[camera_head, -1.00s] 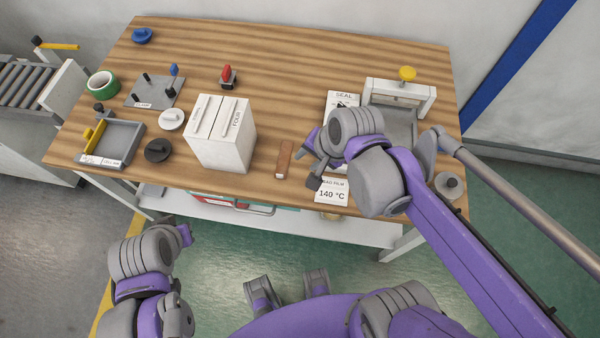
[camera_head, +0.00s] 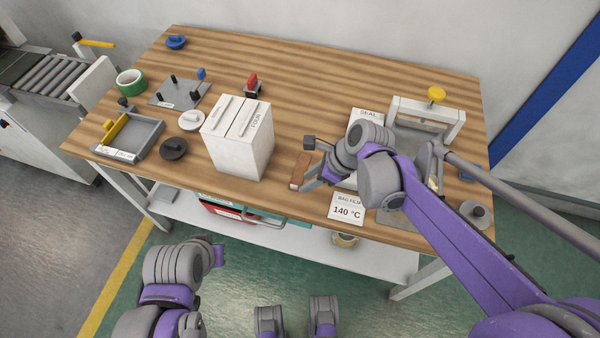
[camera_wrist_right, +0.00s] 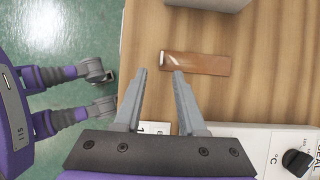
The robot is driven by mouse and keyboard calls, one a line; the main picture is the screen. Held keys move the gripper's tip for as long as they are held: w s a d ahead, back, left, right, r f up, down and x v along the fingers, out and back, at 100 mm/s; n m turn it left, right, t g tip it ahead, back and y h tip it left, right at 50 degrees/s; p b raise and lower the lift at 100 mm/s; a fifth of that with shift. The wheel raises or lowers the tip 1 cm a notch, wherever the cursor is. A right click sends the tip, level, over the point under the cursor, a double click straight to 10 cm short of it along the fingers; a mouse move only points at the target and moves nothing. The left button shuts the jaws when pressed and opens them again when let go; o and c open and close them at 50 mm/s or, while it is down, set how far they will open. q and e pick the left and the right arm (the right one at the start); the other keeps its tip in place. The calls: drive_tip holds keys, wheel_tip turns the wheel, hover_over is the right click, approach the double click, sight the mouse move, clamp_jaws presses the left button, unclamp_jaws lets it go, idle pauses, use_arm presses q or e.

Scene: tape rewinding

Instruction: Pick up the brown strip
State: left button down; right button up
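The brown strip (camera_head: 301,168) lies flat on the wooden table, right of the white box. In the right wrist view the strip (camera_wrist_right: 198,63) lies crosswise just ahead of the fingertips, with a pale band at its left end. My right gripper (camera_wrist_right: 160,73) is open and empty. Its left fingertip is left of the strip's end and its right fingertip is close to the strip's near edge. In the head view it is beside the strip's right side, partly hidden by my wrist. My left gripper (camera_head: 217,252) is off the table's front edge, its fingers unclear.
The white box (camera_head: 238,140) stands close left of the strip. A "140 °C" card (camera_head: 347,208) lies at the front edge. The sealing device (camera_head: 425,115) with a yellow knob stands behind my right arm. Left are a grey tray (camera_head: 150,145) and a black disc (camera_head: 173,149).

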sight(295, 185)
drive_tip(key=x, duration=0.5)
drive_tip(key=shift+w+a+r+b, duration=0.2)
drive_tip(key=shift+w+a+b, duration=0.1)
drive_tip(key=shift+a, duration=0.1)
drive_tip(key=shift+c, duration=0.3)
clamp_jaws()
